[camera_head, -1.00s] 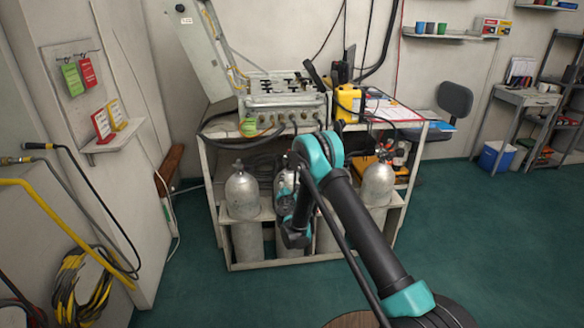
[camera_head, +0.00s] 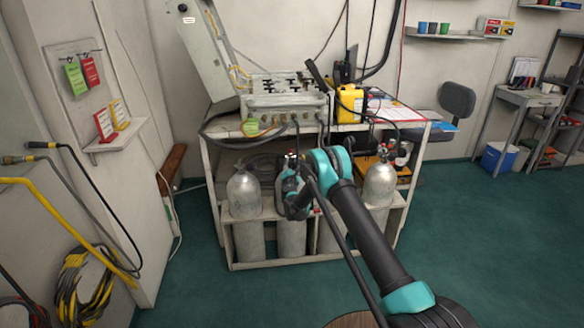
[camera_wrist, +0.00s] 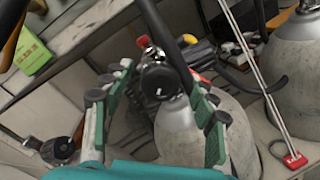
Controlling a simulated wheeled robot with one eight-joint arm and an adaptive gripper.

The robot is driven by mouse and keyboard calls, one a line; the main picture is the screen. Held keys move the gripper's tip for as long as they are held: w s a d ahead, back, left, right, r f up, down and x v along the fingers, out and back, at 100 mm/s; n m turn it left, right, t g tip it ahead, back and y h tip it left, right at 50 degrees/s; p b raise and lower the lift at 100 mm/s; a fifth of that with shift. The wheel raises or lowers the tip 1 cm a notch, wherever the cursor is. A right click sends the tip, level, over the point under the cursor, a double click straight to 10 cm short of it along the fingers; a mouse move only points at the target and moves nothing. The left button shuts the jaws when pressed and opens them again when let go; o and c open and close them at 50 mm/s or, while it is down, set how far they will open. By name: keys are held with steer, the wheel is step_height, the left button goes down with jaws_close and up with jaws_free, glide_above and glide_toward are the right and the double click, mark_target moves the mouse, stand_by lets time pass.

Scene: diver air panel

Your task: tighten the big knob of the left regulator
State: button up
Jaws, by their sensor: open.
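In the wrist view a round black knob (camera_wrist: 160,82) sits at the top of a grey cylinder (camera_wrist: 178,135), by a shiny metal valve. My gripper (camera_wrist: 160,72) is open, with one green-padded finger on each side of the knob and visible gaps between. In the head view my gripper (camera_head: 294,203) is in front of the second cylinder from the left (camera_head: 291,238), and my arm hides the regulator there. I cannot tell from the view whether this is the left regulator's big knob.
Other cylinders stand at the left (camera_head: 243,195) and right (camera_head: 379,184) of the rack (camera_head: 290,264). A panel box (camera_head: 286,104) and yellow case (camera_head: 349,103) are above. Black hoses pass close to the knob in the wrist view. Green floor at the front is clear.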

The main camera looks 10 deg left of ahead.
steer(key=c, duration=1.2)
steer(key=shift+m, duration=0.3)
steer(key=shift+m+g, duration=0.4)
steer(key=shift+m, duration=2.3)
steer(key=o, duration=1.2)
steer(key=shift+s, duration=0.1)
